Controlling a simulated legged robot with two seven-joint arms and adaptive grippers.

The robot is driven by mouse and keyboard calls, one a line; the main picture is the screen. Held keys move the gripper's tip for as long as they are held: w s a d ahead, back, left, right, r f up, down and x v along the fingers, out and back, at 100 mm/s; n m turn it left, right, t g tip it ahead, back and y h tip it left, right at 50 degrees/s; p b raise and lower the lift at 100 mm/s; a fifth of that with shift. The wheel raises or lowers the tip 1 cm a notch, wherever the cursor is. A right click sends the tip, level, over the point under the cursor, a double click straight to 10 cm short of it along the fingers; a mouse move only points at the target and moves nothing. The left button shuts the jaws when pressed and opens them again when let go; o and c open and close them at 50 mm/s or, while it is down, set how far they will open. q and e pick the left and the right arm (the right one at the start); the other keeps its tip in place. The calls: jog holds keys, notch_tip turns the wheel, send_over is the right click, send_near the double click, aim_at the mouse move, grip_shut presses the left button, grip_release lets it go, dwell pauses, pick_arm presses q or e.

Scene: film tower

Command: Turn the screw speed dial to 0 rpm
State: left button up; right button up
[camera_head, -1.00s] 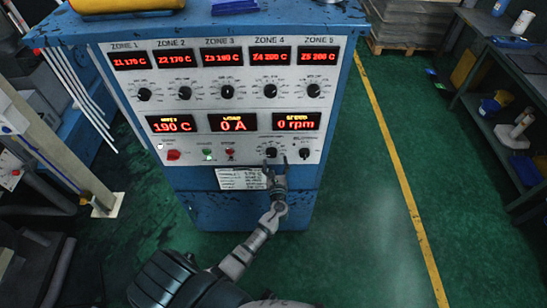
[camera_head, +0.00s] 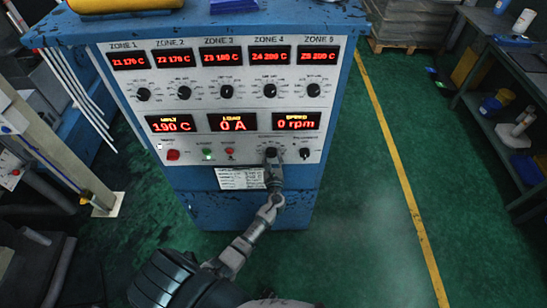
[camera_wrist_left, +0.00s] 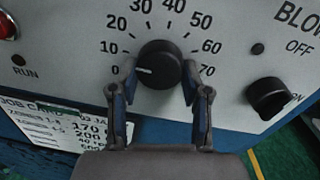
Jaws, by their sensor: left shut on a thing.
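The black screw speed dial (camera_head: 271,152) is on the lower right of the control panel. In the left wrist view the dial (camera_wrist_left: 160,64) has its white mark pointing left at the 0 on the printed scale, which runs up to 70. My left gripper (camera_head: 273,160) is shut on the dial, with one finger on each side of it in the left wrist view (camera_wrist_left: 158,78). The speed display (camera_head: 297,122) reads 0 rpm. My right gripper is not in view.
A black blower switch (camera_wrist_left: 268,97) sits right of the dial, near the right finger. A red button (camera_head: 173,155) and a green button (camera_head: 207,154) are further left on the panel. A job card (camera_head: 240,178) hangs below. Floor right of the cabinet is clear.

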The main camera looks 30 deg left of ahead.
pick_arm(q)
jog(key=shift+d, duration=0.2)
jog(key=shift+s+a, duration=0.1)
jog(key=shift+a, duration=0.2)
jog(key=shift+d, duration=0.1)
jog(key=shift+n, duration=0.3)
jog(key=n+b, duration=0.2)
jog(key=shift+f+n, duration=0.1)
jog(key=shift+n, duration=0.2)
jog(key=shift+n+b, duration=0.75)
jog(key=shift+n, duration=0.65)
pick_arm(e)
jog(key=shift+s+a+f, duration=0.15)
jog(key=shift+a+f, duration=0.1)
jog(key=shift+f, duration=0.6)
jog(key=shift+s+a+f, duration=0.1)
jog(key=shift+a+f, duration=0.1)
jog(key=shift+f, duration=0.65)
pick_arm(q)
jog(key=shift+r, duration=0.2)
